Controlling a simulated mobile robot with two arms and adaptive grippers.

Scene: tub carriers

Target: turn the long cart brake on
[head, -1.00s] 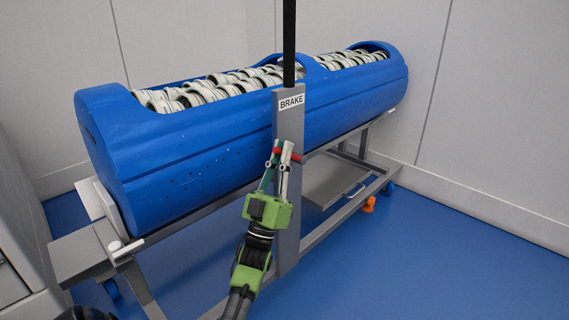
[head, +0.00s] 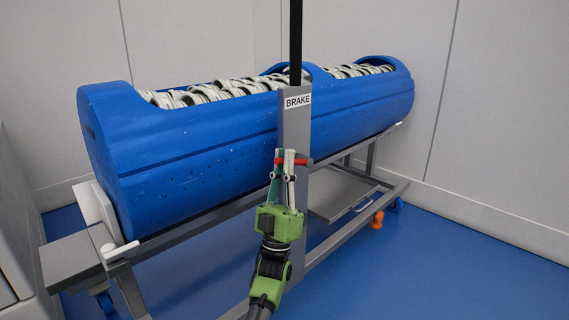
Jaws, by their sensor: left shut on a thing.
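The long cart (head: 225,233) has a grey frame and bears a big blue tub (head: 200,150). A grey upright post (head: 296,129) with a "BRAKE" label (head: 297,101) stands at its near side. A small red brake handle (head: 305,162) sticks out across the post below the label. My left gripper (head: 289,160) reaches up from below and is shut on the red handle, in front of the post. The fingers hide the middle of the handle. My right gripper is not in view.
The tub is full of white ring-shaped parts (head: 213,91). Pale walls are close behind the cart and at the left. Blue floor (head: 440,270) is clear at the right front.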

